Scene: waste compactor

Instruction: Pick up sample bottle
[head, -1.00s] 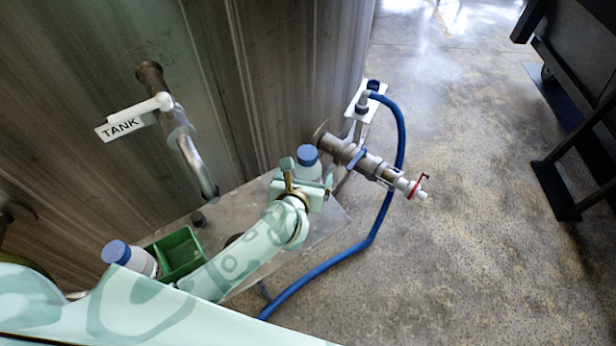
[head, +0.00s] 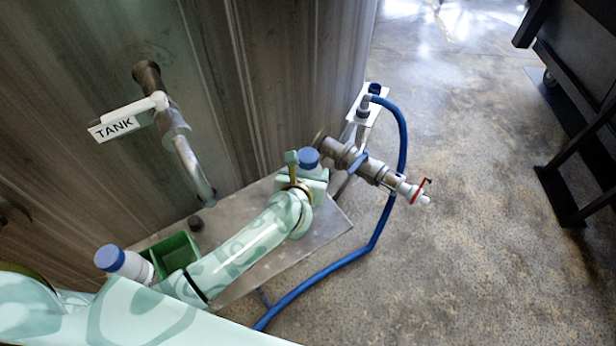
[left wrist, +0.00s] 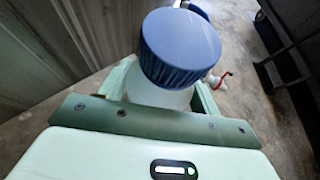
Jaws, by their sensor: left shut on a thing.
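A white sample bottle with a blue cap (head: 309,160) stands at the far end of the metal shelf, in front of the tank wall. My left gripper (head: 306,175) is shut on it, with the fingers around its white body below the cap. In the left wrist view the blue cap (left wrist: 180,47) fills the upper middle, and the gripper (left wrist: 160,95) has a finger on each side of the bottle. My gripper hides the bottle's lower part and base, so I cannot tell whether it touches the shelf. My right gripper is not in view.
A second blue-capped bottle (head: 126,263) stands beside a green bin (head: 176,254) at the shelf's near end. A pipe with a TANK label (head: 117,127) sticks out of the wall. A valve (head: 375,171) and blue hose (head: 401,150) lie close right of my gripper.

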